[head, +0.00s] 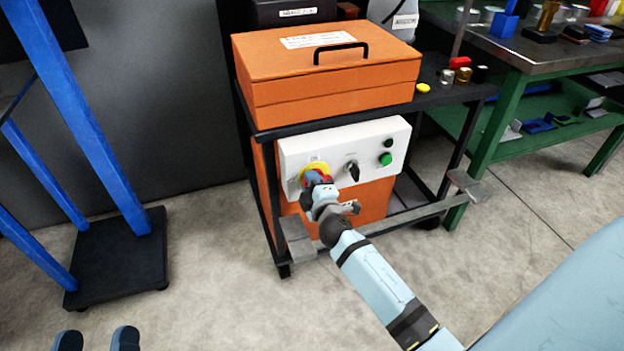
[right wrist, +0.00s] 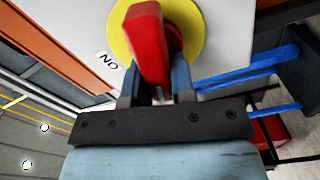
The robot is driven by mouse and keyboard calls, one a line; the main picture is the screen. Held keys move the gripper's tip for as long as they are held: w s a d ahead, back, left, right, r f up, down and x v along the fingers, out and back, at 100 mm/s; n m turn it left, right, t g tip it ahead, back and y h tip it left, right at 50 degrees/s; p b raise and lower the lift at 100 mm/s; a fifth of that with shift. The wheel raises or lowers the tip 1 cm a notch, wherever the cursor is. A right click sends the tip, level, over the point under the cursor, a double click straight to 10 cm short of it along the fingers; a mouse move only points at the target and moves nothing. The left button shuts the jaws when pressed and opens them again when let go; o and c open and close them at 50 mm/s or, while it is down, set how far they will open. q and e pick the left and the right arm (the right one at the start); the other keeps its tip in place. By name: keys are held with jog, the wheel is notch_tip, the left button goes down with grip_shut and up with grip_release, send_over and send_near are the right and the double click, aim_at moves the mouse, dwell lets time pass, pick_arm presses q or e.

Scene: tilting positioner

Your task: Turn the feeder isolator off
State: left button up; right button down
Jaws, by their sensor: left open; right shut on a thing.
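The feeder isolator is a red handle (head: 315,177) on a yellow disc (head: 308,168), on the left of a white panel (head: 370,135). In the right wrist view the red handle (right wrist: 148,40) stands close to upright in the picture over the yellow disc (right wrist: 195,28). An upside-down ON label (right wrist: 109,60) lies to its left, and the handle does not point at it. My right gripper (head: 317,183) is shut on the handle, with a finger on each side. My left gripper (head: 97,339) is open and empty at the bottom left, away from the panel.
The panel also carries a black selector knob (head: 352,170) and a green button (head: 386,159). An orange case (head: 335,80) lies on the black cart above. A grey bar (head: 410,215) runs low across the front. A blue frame (head: 85,120) stands left.

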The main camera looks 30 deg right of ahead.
jog(key=shift+f+n, duration=0.15)
jog(key=shift+n, duration=0.75)
jog(key=shift+f+n, duration=0.1)
jog(key=shift+n, duration=0.4)
jog(key=c, duration=1)
grip_release()
jog(key=shift+o, duration=0.2)
